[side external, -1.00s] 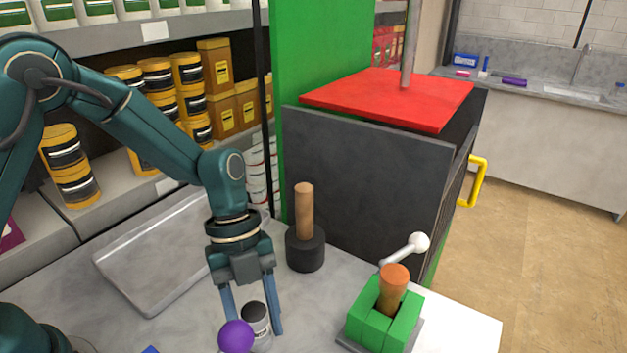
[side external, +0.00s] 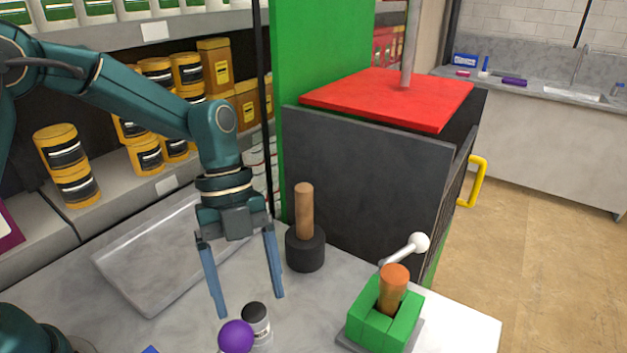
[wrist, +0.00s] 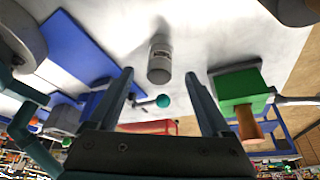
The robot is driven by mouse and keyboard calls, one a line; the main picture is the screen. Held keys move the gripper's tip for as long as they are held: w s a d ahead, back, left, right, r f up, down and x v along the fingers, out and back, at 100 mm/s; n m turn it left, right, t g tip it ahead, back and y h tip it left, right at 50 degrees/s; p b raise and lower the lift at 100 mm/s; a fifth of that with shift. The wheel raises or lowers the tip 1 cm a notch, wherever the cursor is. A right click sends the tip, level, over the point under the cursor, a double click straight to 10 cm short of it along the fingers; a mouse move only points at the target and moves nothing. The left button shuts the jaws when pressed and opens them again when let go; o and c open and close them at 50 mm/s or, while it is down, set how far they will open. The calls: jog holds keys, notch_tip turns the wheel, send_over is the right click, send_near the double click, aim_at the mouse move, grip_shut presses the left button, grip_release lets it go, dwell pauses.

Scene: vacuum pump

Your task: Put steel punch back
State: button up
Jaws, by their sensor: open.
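A small grey cylinder with a black top (side external: 256,320) stands upright on the bench, partly behind a purple ball (side external: 235,336). It looks like the steel punch, but I cannot be sure. My gripper (side external: 249,305) is open and empty, with its fingers pointing down just above and behind the cylinder. In the wrist view the grey cylinder (wrist: 160,58) shows beyond and between my spread fingertips (wrist: 160,74), apart from both. A wooden-handled black block (side external: 305,249) stands behind it to the right.
A green vise (side external: 372,331) holding an orange-brown cylinder (side external: 395,285) sits at the right, with a white-knobbed lever (side external: 419,243). A large dark box with a red top (side external: 395,98) blocks the back. Bare bench lies between the cylinder and the vise.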

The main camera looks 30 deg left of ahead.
jog(key=v, duration=0.6)
jog(key=s+a+r+n+t+y, duration=0.1)
jog(key=s+a+n+t+y, duration=0.1)
jog(key=n, duration=1)
jog(key=s+a+r+n+t+y, duration=0.1)
jog(key=s+a+n+t, duration=0.4)
jog(key=n, duration=0.7)
jog(key=s+r+t, duration=0.1)
jog(key=s, duration=0.1)
jog(key=shift+s+a+y, duration=0.2)
jog(key=shift+s+y, duration=0.15)
jog(key=shift+y, duration=0.05)
jog(key=shift+r, duration=0.15)
